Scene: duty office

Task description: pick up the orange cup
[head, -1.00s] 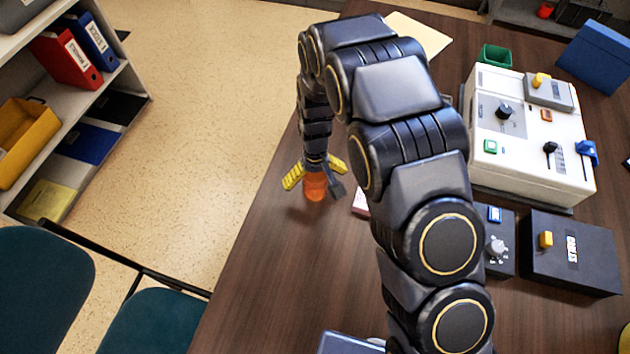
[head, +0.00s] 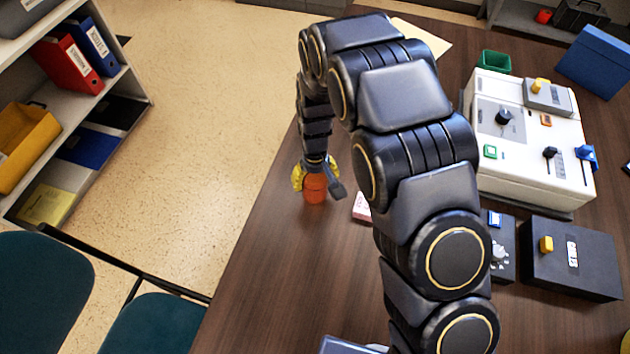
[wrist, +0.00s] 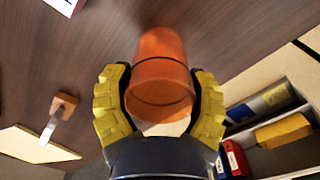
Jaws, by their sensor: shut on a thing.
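The orange cup (head: 315,189) stands on the brown table near its left edge in the head view. In the wrist view the cup (wrist: 161,75) sits between the two yellow-padded fingers. My gripper (head: 314,178) is shut on the cup, with one finger at each side; it fills the lower middle of the wrist view (wrist: 160,105). The cup looks upright, and I cannot tell whether its base is clear of the table. My arm hides part of the table to the right.
A white control box (head: 530,150) and a dark box (head: 570,255) stand on the right of the table (head: 270,270). A green bin (head: 494,62) is behind. A pink-edged card (head: 361,207) lies just right of the cup. The table in front of the cup is clear.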

